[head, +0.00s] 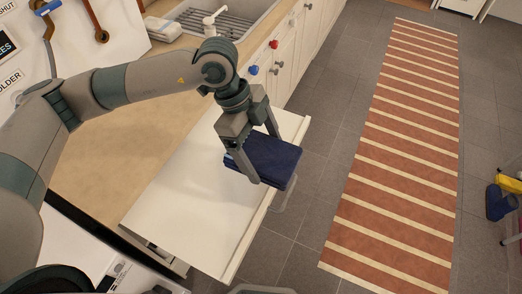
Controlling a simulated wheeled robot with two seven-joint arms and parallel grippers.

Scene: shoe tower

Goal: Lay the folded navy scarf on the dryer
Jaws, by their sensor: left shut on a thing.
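The folded navy scarf (274,163) is a thick, dark blue folded pad. My left gripper (262,158) is shut on it, with one finger in front of the pad and the other partly behind it. In the picture, the scarf overlaps the front right edge of a flat white top (185,205), which looks like the dryer. I cannot tell how much height, if any, separates the scarf from that top. The visible part of the white top is bare. My right gripper is not in view.
A tan counter (105,150) runs behind the white top, with a sink (240,12) and faucet (213,20) farther back. White cabinets (298,50) have red and blue knobs. A striped rug (400,140) lies on the grey floor. Blue boots (500,202) stand at far right.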

